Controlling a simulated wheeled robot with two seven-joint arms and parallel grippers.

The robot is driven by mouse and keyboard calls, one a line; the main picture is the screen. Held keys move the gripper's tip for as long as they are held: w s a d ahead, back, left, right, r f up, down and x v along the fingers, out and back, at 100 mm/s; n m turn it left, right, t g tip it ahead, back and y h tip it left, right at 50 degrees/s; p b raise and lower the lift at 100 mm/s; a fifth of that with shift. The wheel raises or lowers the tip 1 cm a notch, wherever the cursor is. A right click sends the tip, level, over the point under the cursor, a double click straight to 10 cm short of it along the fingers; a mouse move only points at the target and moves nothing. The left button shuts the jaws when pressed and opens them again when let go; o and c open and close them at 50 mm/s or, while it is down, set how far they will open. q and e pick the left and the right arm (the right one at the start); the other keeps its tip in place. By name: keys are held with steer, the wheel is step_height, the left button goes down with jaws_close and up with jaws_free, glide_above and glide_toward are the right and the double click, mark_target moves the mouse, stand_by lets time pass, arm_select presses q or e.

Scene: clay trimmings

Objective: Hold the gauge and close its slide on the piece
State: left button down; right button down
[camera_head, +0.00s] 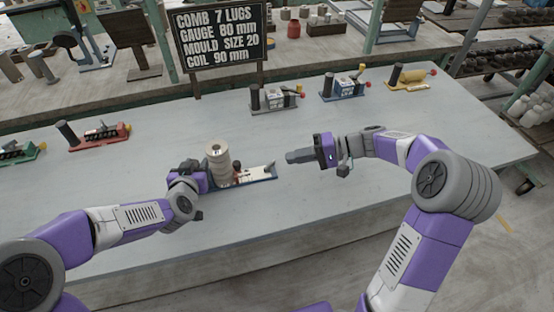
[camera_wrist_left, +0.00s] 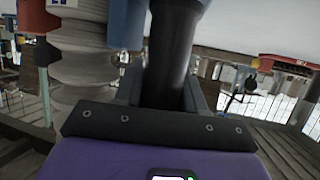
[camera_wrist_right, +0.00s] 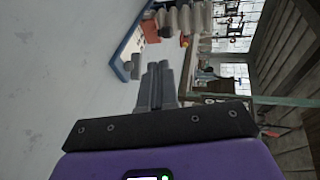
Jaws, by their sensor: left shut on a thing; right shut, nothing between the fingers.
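The gauge is a long blue-edged base with a pale top (camera_head: 262,173), lying on the grey table. A pale ribbed cylindrical piece (camera_head: 218,163) stands upright at its left part, also large in the left wrist view (camera_wrist_left: 85,65). A small red part (camera_head: 237,168) sits just right of the piece; I cannot tell if it touches. My left gripper (camera_head: 202,172) is shut on a dark upright post (camera_wrist_left: 172,55), apparently the gauge's handle, beside the piece. My right gripper (camera_head: 291,157) is shut and empty, right of the gauge's far end, apart from it. It also shows in the right wrist view (camera_wrist_right: 157,85).
A black sign (camera_head: 220,37) at the back reads comb 7 lugs, gauge 80 mm, mould size 20, coil 90 mm. Similar tools stand behind: a red one (camera_head: 112,140), a grey one (camera_head: 285,106), a blue one (camera_head: 350,93) and a yellow one (camera_head: 412,88). The table front is clear.

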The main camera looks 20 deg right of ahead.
arm_select(q)
steer(key=shift+s+f, duration=0.1)
steer(key=shift+f, duration=0.15)
arm_select(e)
steer(key=shift+v, duration=0.75)
arm_select(q)
steer(key=c, duration=0.7)
jaws_free()
steer(key=shift+c, duration=0.2)
steer(key=shift+o, duration=0.8)
steer(key=shift+r, duration=0.15)
steer(key=shift+r, duration=0.1)
